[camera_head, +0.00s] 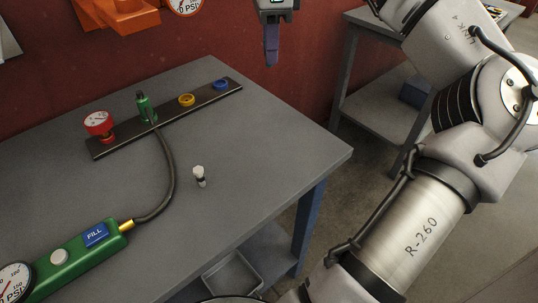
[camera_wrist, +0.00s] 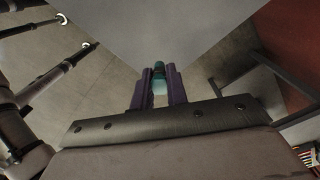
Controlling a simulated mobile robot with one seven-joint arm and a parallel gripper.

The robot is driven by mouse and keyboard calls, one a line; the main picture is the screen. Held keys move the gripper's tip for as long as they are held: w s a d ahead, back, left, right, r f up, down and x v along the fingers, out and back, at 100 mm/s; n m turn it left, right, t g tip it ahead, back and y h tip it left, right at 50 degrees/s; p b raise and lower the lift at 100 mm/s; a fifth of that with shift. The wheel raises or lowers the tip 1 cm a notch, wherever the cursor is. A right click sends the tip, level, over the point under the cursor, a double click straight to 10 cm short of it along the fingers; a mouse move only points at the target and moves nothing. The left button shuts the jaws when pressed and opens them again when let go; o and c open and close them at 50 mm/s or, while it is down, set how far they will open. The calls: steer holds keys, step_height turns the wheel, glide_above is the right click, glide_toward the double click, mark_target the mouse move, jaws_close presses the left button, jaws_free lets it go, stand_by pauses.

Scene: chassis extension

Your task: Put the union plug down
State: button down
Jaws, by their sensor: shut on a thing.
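My gripper (camera_wrist: 159,84) is shut on a small teal piece with a darker top (camera_wrist: 158,70), which I take to be the union plug. It stands upright between the purple fingers. In the head view my gripper (camera_head: 271,62) hangs in the air past the back of the grey table (camera_head: 270,180), and the held piece cannot be made out there. In the wrist view the table (camera_wrist: 170,30) lies beyond the fingertips, with its corner near them. A small white plug with a dark band (camera_head: 200,177) stands on the table, apart from my gripper.
A dark bar (camera_head: 168,117) on the table carries a red gauge (camera_head: 99,124), a green fitting (camera_head: 147,108), a yellow ring (camera_head: 186,100) and a blue ring (camera_head: 220,85). A hose (camera_head: 171,180) runs to a green fill unit (camera_head: 80,258). The table's right part is clear.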

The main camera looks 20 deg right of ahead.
steer(key=n+b, duration=0.1)
steer(key=n, duration=0.1)
steer(key=shift+s+n, duration=0.1)
steer(key=shift+n, duration=0.2)
step_height(320, 180, down, 20)
steer(key=shift+a+r, duration=0.1)
steer(key=shift+r, duration=0.15)
steer(key=shift+f+b, duration=0.2)
steer(key=shift+b, duration=0.2)
steer(key=c, duration=1.4)
jaws_free()
steer(key=shift+r, duration=0.15)
step_height(320, 180, up, 12)
steer(key=shift+r, duration=0.1)
